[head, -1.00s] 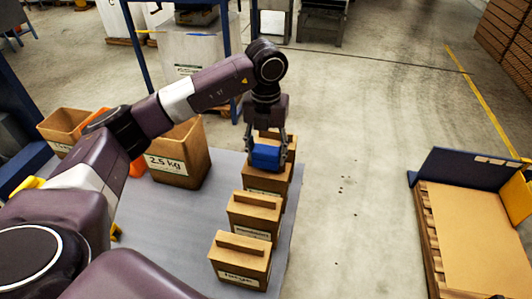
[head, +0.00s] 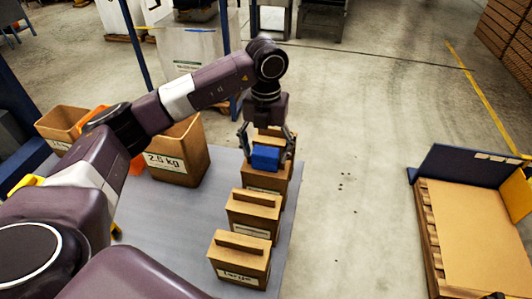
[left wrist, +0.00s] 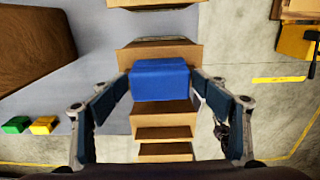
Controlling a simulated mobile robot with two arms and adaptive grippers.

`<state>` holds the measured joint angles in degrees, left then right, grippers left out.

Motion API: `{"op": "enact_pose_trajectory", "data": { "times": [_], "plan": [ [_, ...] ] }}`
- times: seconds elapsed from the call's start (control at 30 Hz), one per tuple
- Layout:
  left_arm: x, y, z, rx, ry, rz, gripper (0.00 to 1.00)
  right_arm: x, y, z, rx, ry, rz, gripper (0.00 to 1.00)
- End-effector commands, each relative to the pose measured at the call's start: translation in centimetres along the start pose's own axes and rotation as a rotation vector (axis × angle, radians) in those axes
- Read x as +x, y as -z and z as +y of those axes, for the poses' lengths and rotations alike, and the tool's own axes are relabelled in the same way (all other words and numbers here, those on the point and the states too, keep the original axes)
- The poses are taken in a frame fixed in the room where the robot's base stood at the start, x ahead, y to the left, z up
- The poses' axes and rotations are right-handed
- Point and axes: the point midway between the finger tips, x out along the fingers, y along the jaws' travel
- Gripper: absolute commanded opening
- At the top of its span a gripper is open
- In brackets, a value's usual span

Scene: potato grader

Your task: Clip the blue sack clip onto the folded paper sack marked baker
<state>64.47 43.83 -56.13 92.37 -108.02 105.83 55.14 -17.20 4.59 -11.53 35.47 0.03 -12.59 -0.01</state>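The blue sack clip (head: 266,157) sits on the folded top of a brown paper sack (head: 265,183) in the row along the table's right edge. This sack's label is too small to read, so I cannot tell if it says baker. My left gripper (head: 266,140) is open above this sack, its fingers spread to either side of the clip. In the left wrist view the blue clip (left wrist: 160,80) lies between the open fingers (left wrist: 158,100), with a gap on each side. My right gripper is out of view.
Other folded sacks stand in front (head: 254,215) (head: 240,260) and one behind. A box marked 2.5 kg (head: 176,160) stands to the left. Green (left wrist: 16,124) and yellow (left wrist: 43,124) clips lie on the grey table (head: 170,215).

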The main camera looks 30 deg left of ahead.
Motion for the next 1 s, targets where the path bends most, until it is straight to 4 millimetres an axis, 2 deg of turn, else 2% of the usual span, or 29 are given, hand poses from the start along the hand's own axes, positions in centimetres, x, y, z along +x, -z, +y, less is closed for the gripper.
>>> {"op": "enact_pose_trajectory", "data": {
  "times": [0.4, 0.5, 0.7, 1.0],
  "plan": [
    [-8.8, -0.1, -0.1, 0.001, 0.003, -0.007, 0.71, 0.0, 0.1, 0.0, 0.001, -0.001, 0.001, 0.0],
    [-10.0, -0.1, -0.1, 0.001, 0.002, -0.006, 0.71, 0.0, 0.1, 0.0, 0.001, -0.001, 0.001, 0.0],
    [-11.2, 0.0, 0.0, 0.0, 0.002, -0.004, 0.71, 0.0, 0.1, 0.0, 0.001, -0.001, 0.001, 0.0],
    [-11.4, 0.0, -0.1, 0.0, 0.002, -0.002, 0.71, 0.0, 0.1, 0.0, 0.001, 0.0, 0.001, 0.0]
  ]
}}
